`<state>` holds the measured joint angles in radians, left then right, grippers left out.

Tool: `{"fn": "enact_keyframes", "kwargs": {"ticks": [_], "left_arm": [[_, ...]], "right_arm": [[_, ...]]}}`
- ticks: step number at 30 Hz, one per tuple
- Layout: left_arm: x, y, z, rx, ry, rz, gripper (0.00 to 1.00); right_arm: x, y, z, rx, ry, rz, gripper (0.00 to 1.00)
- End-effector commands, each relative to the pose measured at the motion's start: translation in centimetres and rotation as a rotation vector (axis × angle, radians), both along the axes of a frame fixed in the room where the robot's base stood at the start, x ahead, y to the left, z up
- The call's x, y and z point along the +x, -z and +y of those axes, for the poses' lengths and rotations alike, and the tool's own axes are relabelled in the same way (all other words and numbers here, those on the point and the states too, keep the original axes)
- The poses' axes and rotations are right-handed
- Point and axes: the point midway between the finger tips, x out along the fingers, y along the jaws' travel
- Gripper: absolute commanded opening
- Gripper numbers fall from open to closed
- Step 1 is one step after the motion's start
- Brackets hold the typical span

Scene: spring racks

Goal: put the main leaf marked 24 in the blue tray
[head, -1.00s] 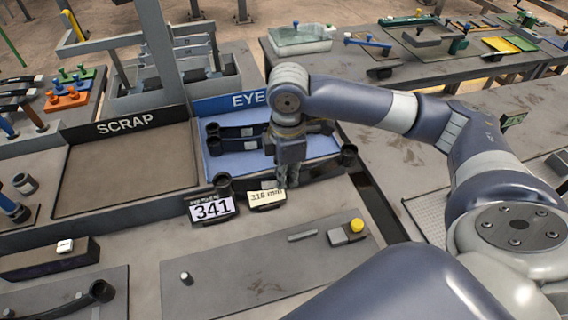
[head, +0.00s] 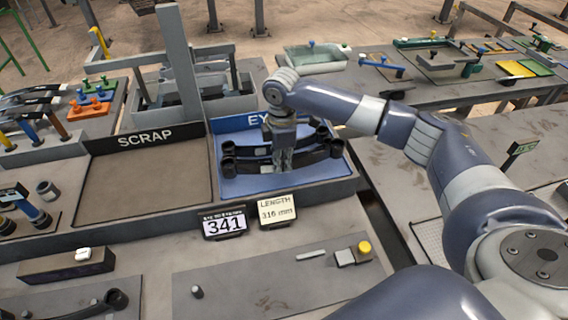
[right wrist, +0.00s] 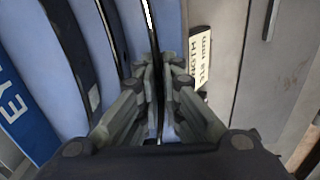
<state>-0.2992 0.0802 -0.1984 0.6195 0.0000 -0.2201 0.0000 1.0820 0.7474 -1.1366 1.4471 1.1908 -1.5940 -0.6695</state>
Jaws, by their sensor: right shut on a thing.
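The blue tray (head: 245,187) stands at the centre of the head view, under a sign beginning with EY. A dark leaf (head: 248,168) with an eye at each end is in my right gripper (head: 282,165), low over the tray. I cannot tell if it touches the tray floor. Another dark leaf (head: 255,150) lies behind it in the tray. In the right wrist view, my right gripper (right wrist: 158,75) is shut on a thin dark leaf, with more dark strips (right wrist: 75,60) to its left. No mark 24 is readable. My left gripper is not in view.
The SCRAP tray (head: 145,190) to the left is empty. Another leaf end (head: 115,299) shows at the lower left. A grey frame (head: 180,75) rises behind.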

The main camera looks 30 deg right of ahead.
Motion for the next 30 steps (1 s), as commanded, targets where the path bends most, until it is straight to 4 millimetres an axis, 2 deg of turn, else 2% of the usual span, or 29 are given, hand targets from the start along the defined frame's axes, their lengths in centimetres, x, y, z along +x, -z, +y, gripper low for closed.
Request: {"fn": "enact_keyframes", "kwargs": {"ticks": [3, 9, 20, 23, 24, 30], "left_arm": [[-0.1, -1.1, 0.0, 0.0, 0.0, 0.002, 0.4], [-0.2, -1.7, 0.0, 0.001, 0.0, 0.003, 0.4], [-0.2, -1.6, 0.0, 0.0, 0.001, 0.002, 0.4], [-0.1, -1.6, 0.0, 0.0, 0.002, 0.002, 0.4], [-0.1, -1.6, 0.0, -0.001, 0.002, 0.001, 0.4], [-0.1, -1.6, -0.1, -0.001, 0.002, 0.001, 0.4]], "right_arm": [[0.0, 0.9, 0.1, 0.001, -0.001, 0.0, 0.0], [0.1, 2.8, 0.0, 0.0, 0.001, -0.003, 0.0], [0.0, 3.2, 0.0, 0.001, 0.0, -0.003, 0.0], [-0.2, 3.6, 0.0, -0.001, 0.0, 0.002, 0.22], [-0.2, 3.6, 0.0, -0.001, 0.0, 0.002, 0.26], [-0.2, 3.5, 0.0, -0.001, 0.0, 0.002, 0.26]]}}
